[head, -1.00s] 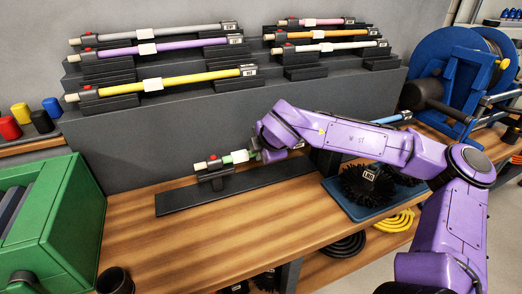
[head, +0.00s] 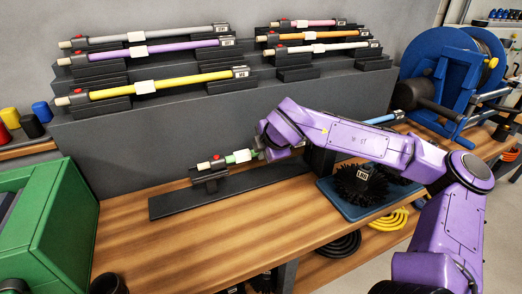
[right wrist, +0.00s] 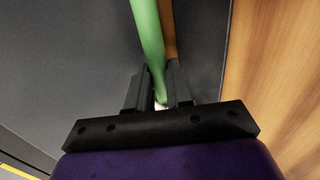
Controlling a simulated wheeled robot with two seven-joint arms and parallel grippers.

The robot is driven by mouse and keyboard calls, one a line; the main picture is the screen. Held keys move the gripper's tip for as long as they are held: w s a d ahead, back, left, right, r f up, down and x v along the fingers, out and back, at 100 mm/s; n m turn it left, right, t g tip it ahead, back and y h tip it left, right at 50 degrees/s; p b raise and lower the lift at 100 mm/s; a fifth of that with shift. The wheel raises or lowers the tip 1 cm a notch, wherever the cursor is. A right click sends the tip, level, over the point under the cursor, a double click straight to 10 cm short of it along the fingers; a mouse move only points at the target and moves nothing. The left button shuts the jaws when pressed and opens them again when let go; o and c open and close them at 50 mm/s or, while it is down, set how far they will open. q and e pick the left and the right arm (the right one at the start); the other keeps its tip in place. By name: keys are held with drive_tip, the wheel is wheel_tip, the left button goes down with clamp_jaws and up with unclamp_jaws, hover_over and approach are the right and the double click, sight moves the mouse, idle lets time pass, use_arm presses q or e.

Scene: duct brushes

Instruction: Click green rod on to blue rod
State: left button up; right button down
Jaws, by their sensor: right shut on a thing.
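The green rod (head: 230,158) has a pale tip, a dark collar with a red button, and a white label. Its left part is at a black cradle on the bench; whether it rests there or is just above, I cannot tell. My right gripper (head: 260,150) is shut on the green rod at its right part, partly hidden by my purple arm. In the right wrist view the green rod (right wrist: 150,45) runs up from between the fingers. The blue rod (head: 385,118) lies to the right, mostly hidden behind my arm. My left gripper is not in view.
A grey stepped rack (head: 160,120) holds several coloured rods behind. A black brush (head: 360,183) sits on a blue tray at right. A blue reel (head: 450,75) stands back right, a green box (head: 45,220) at left. The front wooden bench (head: 190,240) is mostly clear.

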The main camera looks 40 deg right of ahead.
drive_tip(key=c, duration=0.9)
unclamp_jaws()
drive_tip(key=shift+c, duration=0.2)
drive_tip(key=v, duration=1)
drive_tip(key=shift+s+r, duration=0.15)
drive_tip(key=shift+a, duration=0.1)
